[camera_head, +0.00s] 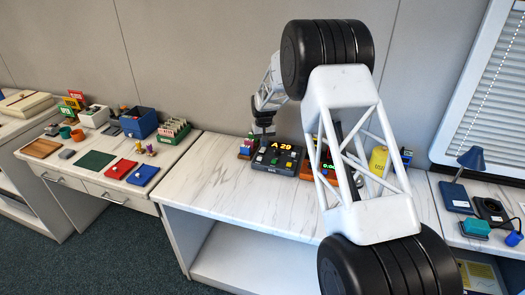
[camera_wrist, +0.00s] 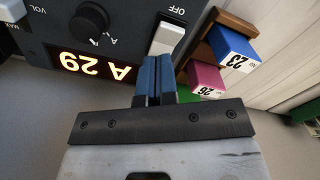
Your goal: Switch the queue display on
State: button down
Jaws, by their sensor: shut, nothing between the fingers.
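The queue display (camera_head: 278,158) is a dark console on the white marbled counter. Its screen (camera_wrist: 95,67) is lit and reads A 29. In the wrist view a white switch (camera_wrist: 166,39) sits on its face near the word OFF, close to a black knob (camera_wrist: 89,21). My gripper (camera_wrist: 158,60) has its blue fingers shut together with nothing between them. The fingertips are right at the near end of the switch; I cannot tell whether they touch it. In the head view my gripper (camera_head: 263,133) is over the display's back left part.
A wooden holder with numbered blue (camera_wrist: 232,48) and pink (camera_wrist: 205,78) blocks stands close beside the display. My arm partly hides a device with green digits (camera_head: 327,166) and a yellow container (camera_head: 378,160). The counter front (camera_head: 240,195) is clear.

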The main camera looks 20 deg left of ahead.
jog(key=shift+r, duration=2.85)
jog(key=shift+r, duration=0.1)
jog(key=shift+d+r, duration=0.15)
jog(key=shift+d, duration=0.05)
jog(key=s+d+r+m, duration=0.1)
jog(key=s+d+r, duration=0.3)
jog(key=d+r, duration=0.4)
jog(key=s+d+r, duration=0.4)
jog(key=d+r, duration=0.3)
jog(key=d, duration=0.1)
jog(key=s+d+r+m+t, duration=0.1)
jog(key=s+d+r, duration=0.5)
jog(key=s+d, duration=0.55)
jog(key=s+d+r+m+t, duration=0.1)
jog(key=s+d+r+m, duration=0.1)
jog(key=s+d+r, duration=0.65)
jog(key=s+d+f, duration=0.2)
jog(key=s+d, duration=0.2)
jog(key=s, duration=0.7)
jog(key=s+d+f+m, duration=0.1)
jog(key=s+d, duration=0.3)
jog(key=s, duration=0.7)
jog(key=s+d+f+m, duration=0.1)
jog(key=s+d+f, duration=0.2)
jog(key=s, duration=0.8)
jog(key=shift+d+f+t, duration=0.15)
jog(key=shift+d+t, duration=0.15)
jog(key=shift+d, duration=0.45)
